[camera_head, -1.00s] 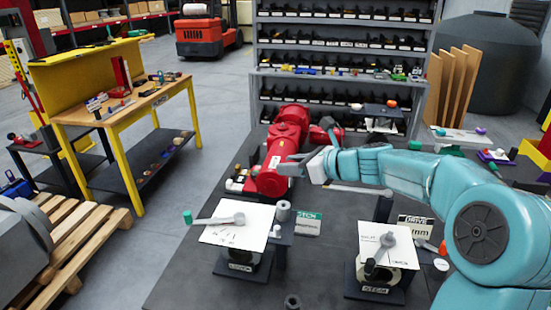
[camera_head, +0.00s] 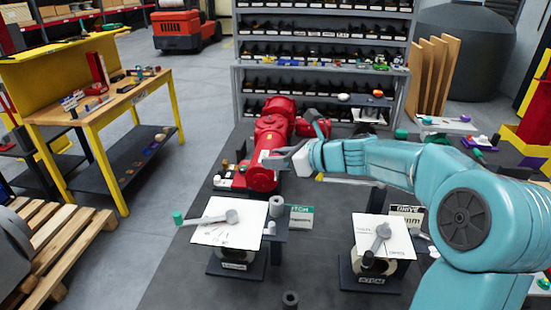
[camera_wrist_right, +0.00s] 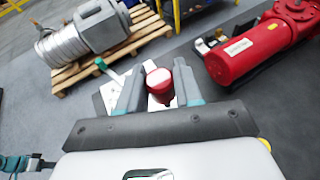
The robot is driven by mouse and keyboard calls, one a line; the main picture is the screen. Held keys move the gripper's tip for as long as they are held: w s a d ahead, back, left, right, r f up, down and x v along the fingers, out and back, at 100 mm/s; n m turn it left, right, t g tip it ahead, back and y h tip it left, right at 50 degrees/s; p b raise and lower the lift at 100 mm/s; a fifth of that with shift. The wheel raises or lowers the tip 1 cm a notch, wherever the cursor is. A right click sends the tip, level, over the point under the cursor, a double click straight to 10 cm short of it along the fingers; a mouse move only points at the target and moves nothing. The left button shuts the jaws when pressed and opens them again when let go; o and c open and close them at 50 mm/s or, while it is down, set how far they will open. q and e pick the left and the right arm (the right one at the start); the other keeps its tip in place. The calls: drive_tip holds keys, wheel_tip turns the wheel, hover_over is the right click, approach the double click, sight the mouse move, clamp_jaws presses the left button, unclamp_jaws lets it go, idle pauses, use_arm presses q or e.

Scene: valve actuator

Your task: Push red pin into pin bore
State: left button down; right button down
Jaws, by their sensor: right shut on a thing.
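My right gripper (camera_wrist_right: 161,92) is shut on the red pin (camera_wrist_right: 160,88), which has a pale top and sits between the two grey fingers in the right wrist view. In the head view my right gripper (camera_head: 288,158) appears in front of the lower part of the red valve actuator (camera_head: 272,132), and I cannot make out the pin there. The actuator also shows at the upper right of the right wrist view (camera_wrist_right: 245,52), apart from the fingers. I cannot pick out the pin bore. A small teal arm part with a dark end, possibly my left gripper (camera_wrist_right: 40,163), shows at the lower left there.
Two valve stands with white plates, the left plate (camera_head: 230,230) and the right plate (camera_head: 372,245), stand on the dark bench (camera_head: 330,285). A green-white sign (camera_head: 299,217) stands between them. Shelves of bins (camera_head: 320,80) are behind. A yellow workbench (camera_head: 110,110) is at left.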

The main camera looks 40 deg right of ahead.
sight(277, 175)
drive_tip(key=shift+s+a+f+b, duration=0.15)
drive_tip(key=shift+s+f+b, duration=0.1)
drive_tip(key=shift+f+b, duration=0.15)
drive_tip(key=f, duration=0.1)
drive_tip(key=f+b, duration=0.1)
drive_tip(key=w+f+b, duration=0.1)
drive_tip(key=shift+d+f, duration=0.15)
drive_tip(key=shift+d, duration=0.15)
drive_tip(key=shift+f+b, duration=0.35)
drive_tip(key=shift+b, duration=0.15)
drive_tip(key=shift+s+a+f+b, duration=0.15)
drive_tip(key=shift+s+a+b, duration=0.15)
drive_tip(key=shift+s, duration=0.1)
drive_tip(key=shift+w+d+f, duration=0.2)
drive_tip(key=shift+w+d, duration=0.05)
drive_tip(key=shift+w, duration=0.1)
drive_tip(key=shift+s+a+r, duration=0.15)
drive_tip(key=shift+s+r, duration=0.05)
drive_tip(key=shift+s, duration=0.1)
drive_tip(key=shift+w+f, duration=0.15)
drive_tip(key=shift+w, duration=0.2)
drive_tip(key=shift+s, duration=0.2)
